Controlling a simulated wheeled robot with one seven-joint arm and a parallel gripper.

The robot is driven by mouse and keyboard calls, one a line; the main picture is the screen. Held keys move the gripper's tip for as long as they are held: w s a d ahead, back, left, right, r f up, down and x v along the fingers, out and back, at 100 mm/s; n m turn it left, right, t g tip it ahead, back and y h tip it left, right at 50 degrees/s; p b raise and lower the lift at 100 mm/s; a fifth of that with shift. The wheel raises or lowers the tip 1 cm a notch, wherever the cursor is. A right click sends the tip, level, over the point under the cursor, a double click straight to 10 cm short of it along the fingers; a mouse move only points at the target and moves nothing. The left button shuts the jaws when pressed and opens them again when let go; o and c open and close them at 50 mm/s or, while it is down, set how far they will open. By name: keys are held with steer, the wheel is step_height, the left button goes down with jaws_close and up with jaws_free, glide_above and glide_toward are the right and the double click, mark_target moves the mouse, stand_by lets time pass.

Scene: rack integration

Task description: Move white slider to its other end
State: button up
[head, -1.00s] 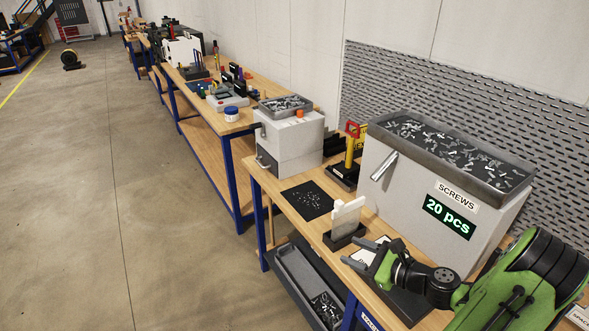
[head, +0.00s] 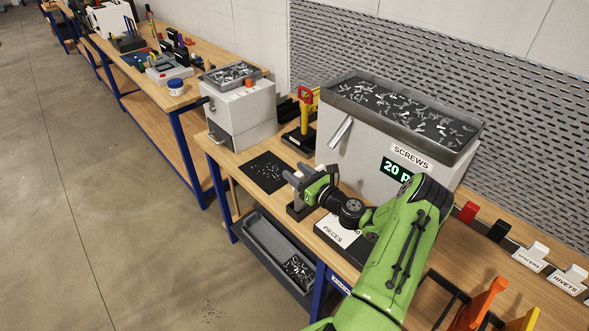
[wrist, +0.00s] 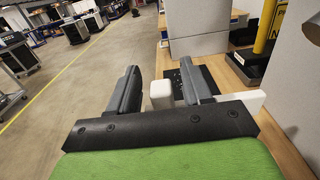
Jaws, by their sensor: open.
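The white slider (wrist: 161,95) is a small pale block that shows between my fingers in the wrist view. A white plate (wrist: 253,101) shows to the right of the right finger; whether it joins the slider is hidden. In the head view the white part is mostly covered by my gripper (head: 297,173), and its black base (head: 298,212) stands on the bench just below. My gripper also shows in the wrist view (wrist: 159,68). It is open, with one finger on each side of the slider. I cannot tell whether either finger touches it.
A grey screw dispenser (head: 345,165) stands behind, with a sloping chute. A black mat (head: 263,171) with small parts lies to the left. A PIECES card (head: 337,231) lies in front. A grey drawer bin (head: 272,245) hangs below the bench edge.

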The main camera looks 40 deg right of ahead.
steer(key=shift+w, duration=0.7)
jaws_close()
steer(key=shift+d, duration=0.1)
